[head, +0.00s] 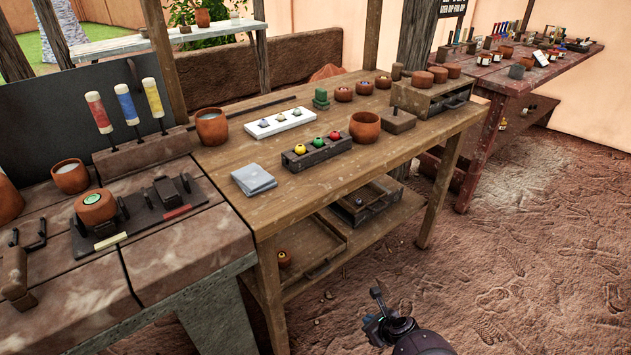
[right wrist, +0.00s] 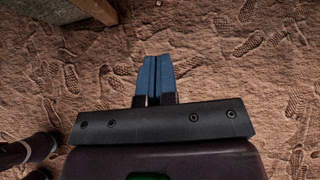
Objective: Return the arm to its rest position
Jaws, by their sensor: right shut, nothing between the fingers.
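My right gripper (head: 377,294) is low at the bottom of the head view, over the sandy ground and in front of the wooden table (head: 350,160). It is clear of the table and holds nothing. In the right wrist view its two blue fingers (right wrist: 155,78) are together and point at bare ground with footprints. My left gripper does not show in either view.
A stone-topped bench (head: 150,255) stands at the left with pots and coloured-handled tools. The wooden table holds a white tray (head: 279,122), a dark block (head: 318,152) with coloured balls and several pots. A red table (head: 500,77) is at the right. The ground at the lower right is free.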

